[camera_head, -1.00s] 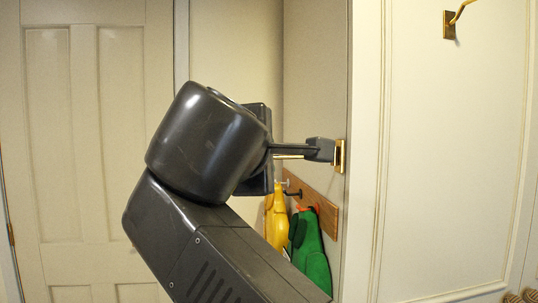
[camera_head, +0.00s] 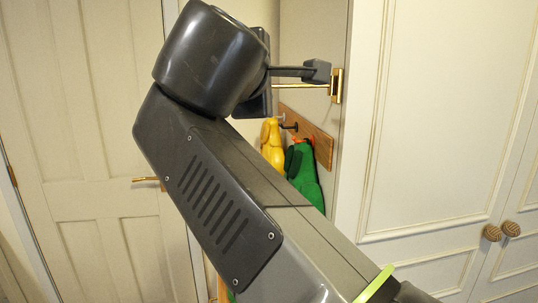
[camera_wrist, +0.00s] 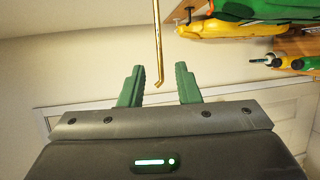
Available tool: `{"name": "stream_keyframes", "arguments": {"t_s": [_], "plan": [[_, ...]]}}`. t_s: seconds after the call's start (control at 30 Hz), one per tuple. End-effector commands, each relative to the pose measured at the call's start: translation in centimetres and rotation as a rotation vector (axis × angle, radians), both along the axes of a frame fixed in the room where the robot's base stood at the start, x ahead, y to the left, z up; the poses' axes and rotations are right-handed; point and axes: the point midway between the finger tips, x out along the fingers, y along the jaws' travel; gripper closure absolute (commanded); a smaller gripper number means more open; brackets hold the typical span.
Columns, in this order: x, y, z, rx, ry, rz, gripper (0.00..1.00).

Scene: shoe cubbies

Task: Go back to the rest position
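My gripper (camera_wrist: 160,82) shows in the wrist view with its two fingers spread apart and nothing held between them. In the head view, one dark finger (camera_head: 317,71) of it points right, toward a brass plate on the wall edge. A thin brass rod (camera_wrist: 156,40) hangs down in the wrist view, its bent tip ending near the gap between the fingers. I cannot tell its exact distance from them. In the head view, a brass rod (camera_head: 300,86) runs from behind the gripper to the brass plate (camera_head: 337,86).
A wooden peg board (camera_head: 318,140) carries a yellow item (camera_head: 272,143) and a green item (camera_head: 303,170), partly hidden by my arm. A panelled door (camera_head: 80,130) with a brass handle (camera_head: 147,180) is at left. Cream cupboard doors (camera_head: 430,130) with round knobs (camera_head: 491,233) are at right.

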Motion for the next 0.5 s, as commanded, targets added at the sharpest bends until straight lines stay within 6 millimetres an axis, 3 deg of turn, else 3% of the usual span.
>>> {"name": "stream_keyframes", "arguments": {"t_s": [0.5], "plan": [[4.4, -0.9, -0.8, -0.002, 0.001, -0.004, 0.7]]}}
